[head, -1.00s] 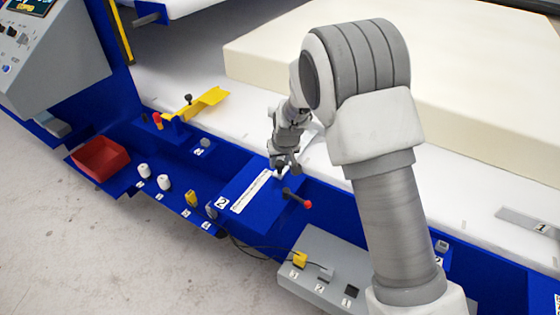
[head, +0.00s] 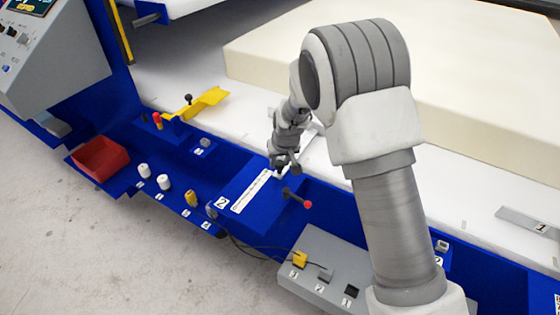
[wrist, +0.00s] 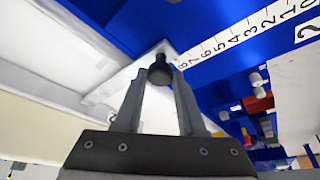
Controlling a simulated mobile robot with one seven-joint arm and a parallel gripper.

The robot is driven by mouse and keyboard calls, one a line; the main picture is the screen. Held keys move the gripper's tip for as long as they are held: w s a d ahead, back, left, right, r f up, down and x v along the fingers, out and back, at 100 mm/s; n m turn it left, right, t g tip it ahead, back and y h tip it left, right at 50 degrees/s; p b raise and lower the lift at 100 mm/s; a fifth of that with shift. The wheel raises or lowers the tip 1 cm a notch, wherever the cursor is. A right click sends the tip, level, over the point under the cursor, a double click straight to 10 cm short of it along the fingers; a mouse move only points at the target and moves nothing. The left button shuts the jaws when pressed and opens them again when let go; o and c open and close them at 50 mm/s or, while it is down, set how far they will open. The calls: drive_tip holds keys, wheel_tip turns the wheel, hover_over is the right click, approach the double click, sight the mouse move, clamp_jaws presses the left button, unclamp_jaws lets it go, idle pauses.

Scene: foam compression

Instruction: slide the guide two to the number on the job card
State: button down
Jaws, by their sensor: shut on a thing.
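My gripper (head: 284,166) is at the far end of the white number scale (head: 252,190) on the blue block marked 2. In the wrist view my gripper (wrist: 160,80) is shut on a dark round knob (wrist: 159,72). The knob belongs to guide two, whose white plate (wrist: 122,84) runs behind the fingers. The exact reading is hard to tell at this slant. No job card can be made out.
A red bin (head: 100,158), white knobs (head: 144,171) and a yellow bracket (head: 205,102) are to the left. A grey box (head: 330,275) stands in front. A large foam block (head: 440,80) lies behind.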

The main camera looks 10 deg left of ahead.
drive_tip(key=shift+s, duration=0.1)
drive_tip(key=s+a, duration=0.1)
drive_tip(key=s, duration=0.4)
drive_tip(key=s+a, duration=0.1)
drive_tip(key=s, duration=0.1)
drive_tip(key=shift+s+a, duration=0.3)
drive_tip(key=shift+a, duration=0.05)
drive_tip(key=c, duration=0.5)
unclamp_jaws()
drive_tip(key=shift+w, duration=0.1)
drive_tip(key=p+v, duration=0.2)
drive_tip(key=v, duration=1.5)
drive_tip(key=shift+r, duration=0.2)
